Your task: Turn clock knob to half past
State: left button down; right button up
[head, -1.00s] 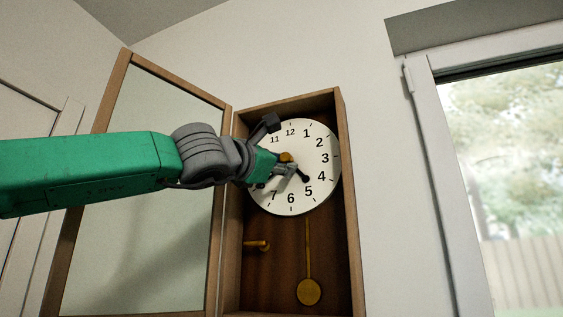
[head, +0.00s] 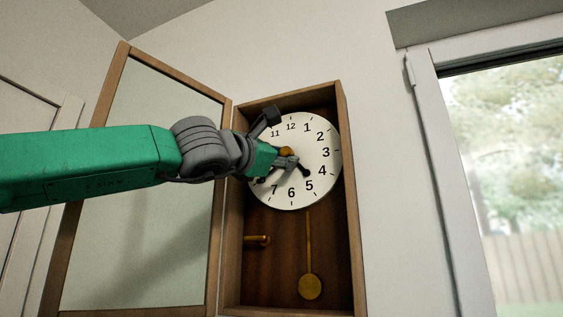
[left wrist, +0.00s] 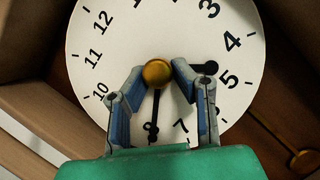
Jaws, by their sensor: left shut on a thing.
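The clock dial (head: 318,140) is white with black numbers and sits in an open wooden case. A brass knob (left wrist: 157,73) stands out at its centre. My left gripper (head: 283,160) is shut on this knob, with one finger on each side in the left wrist view. A black hand with a round tip (head: 306,173) points between 4 and 5. Another black hand (left wrist: 155,112) points close to 8 in the left wrist view; my gripper largely covers it in the head view. My right gripper is not in view.
The glass door (head: 135,200) of the case (head: 352,220) stands open to the left, behind my left arm. A brass pendulum (head: 309,287) hangs below the dial. A brass latch (head: 258,241) is at lower left inside. A window is at the right.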

pick_arm(q)
jog(key=shift+s+a+r, duration=0.2)
jog(key=shift+s+r, duration=0.1)
jog(key=shift+r, duration=0.4)
jog(key=c, duration=1.5)
grip_release()
jog(key=shift+o, duration=0.8)
jog(key=shift+d, duration=0.15)
jog(key=shift+s+d+f, duration=0.15)
jog(key=shift+s+d, duration=0.05)
jog(key=shift+s, duration=0.1)
jog(key=shift+w+f, duration=0.2)
jog(key=shift+f, duration=0.05)
jog(key=shift+s+a+f, duration=0.15)
jog(key=shift+a+f, duration=0.05)
jog(key=v, duration=1.1)
jog(key=shift+s+r, duration=0.2)
jog(key=shift+s, duration=0.2)
